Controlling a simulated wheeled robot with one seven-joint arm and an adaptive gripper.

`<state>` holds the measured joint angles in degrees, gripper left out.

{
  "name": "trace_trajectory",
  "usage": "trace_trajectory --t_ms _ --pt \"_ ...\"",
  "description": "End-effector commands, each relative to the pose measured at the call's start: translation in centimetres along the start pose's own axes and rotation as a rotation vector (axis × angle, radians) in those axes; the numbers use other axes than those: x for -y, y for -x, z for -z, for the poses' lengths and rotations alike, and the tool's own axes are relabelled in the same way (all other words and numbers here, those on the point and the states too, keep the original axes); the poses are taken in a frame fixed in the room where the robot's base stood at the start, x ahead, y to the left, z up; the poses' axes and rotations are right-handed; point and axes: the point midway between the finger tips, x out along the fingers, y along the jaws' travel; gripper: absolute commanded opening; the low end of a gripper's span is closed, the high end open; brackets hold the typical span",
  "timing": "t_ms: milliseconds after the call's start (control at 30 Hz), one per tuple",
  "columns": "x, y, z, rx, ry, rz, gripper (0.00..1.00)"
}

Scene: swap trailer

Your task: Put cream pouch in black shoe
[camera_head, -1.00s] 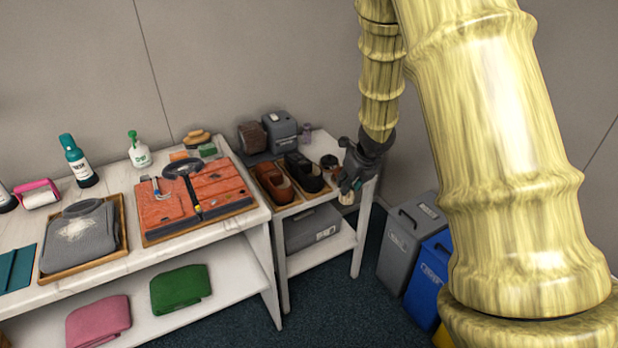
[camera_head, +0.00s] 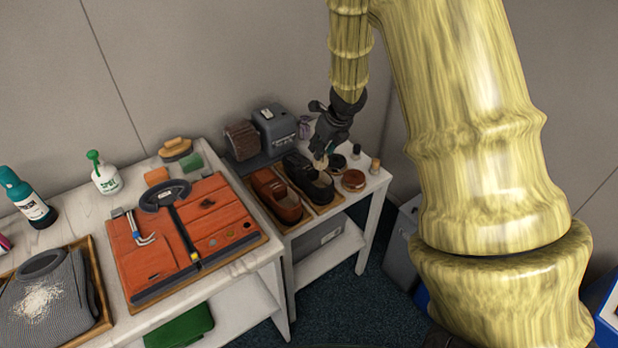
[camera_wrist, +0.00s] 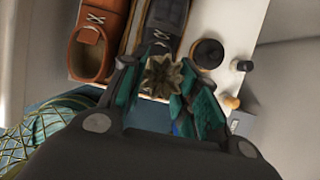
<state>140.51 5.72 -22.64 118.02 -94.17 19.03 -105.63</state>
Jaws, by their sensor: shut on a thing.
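My gripper (camera_head: 326,152) is shut on a small cream pouch (camera_head: 321,163), which hangs below the fingertips. In the wrist view the pouch (camera_wrist: 162,78) shows its gathered, frilled top between the teal fingers of my gripper (camera_wrist: 158,92). The black shoe (camera_head: 316,187) stands on a wooden tray on the small white table. The pouch is over or close to the shoe's opening; I cannot tell whether it touches. In the wrist view the black shoe (camera_wrist: 165,18) is beyond the pouch, partly hidden by it and the fingers.
A brown shoe (camera_head: 275,192) stands left of the black shoe. Round tins (camera_head: 353,180) and small bottles (camera_head: 375,165) are to its right. A grey box (camera_head: 275,130) and a brown brush block (camera_head: 241,138) are behind. A larger table with an orange mat (camera_head: 215,215) is left.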

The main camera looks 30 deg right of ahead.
Motion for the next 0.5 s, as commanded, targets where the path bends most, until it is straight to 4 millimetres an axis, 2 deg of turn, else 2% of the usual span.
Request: trace_trajectory --t_ms 133,333,500 --pt "-0.1 -1.2 0.7 0.001 -0.003 -0.003 0.0" --pt "0.1 -4.6 1.7 -0.004 -0.003 -0.001 0.0" --pt "0.0 -5.9 2.1 -0.006 -0.001 0.0 0.0"
